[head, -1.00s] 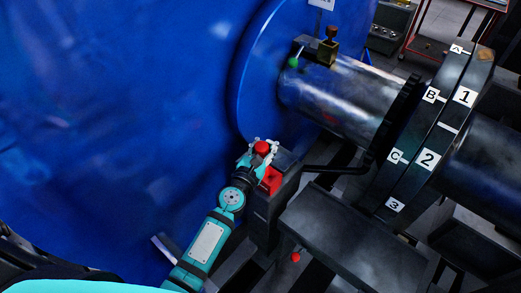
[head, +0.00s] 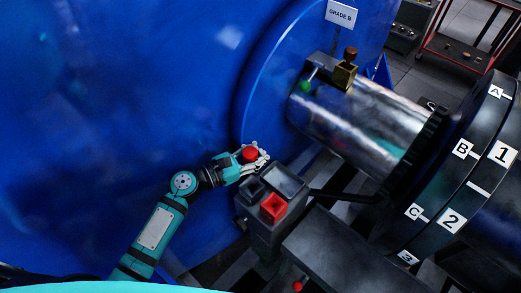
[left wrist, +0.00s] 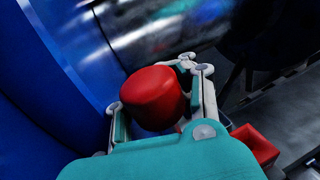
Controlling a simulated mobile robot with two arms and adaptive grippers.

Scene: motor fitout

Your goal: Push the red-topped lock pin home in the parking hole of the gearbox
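The red-topped lock pin shows by its red top (head: 250,155); it also shows in the left wrist view (left wrist: 155,97). My left gripper (head: 256,158) has its fingers closed around the red top and holds it beside the upper left of a dark box. The pin's lower part is hidden. A red square-rimmed socket (head: 273,207) sits on the box's near side, apart from the pin; its corner shows in the left wrist view (left wrist: 256,146). I cannot tell whether this is the parking hole. My right gripper is not in view.
The dark box (head: 262,232) stands before a big blue housing (head: 120,80). A shiny shaft (head: 350,112) with a brass fitting (head: 345,74) leads to a dark lettered and numbered wheel (head: 440,190). A dark slab (head: 335,255) and a small red knob (head: 297,286) lie in front.

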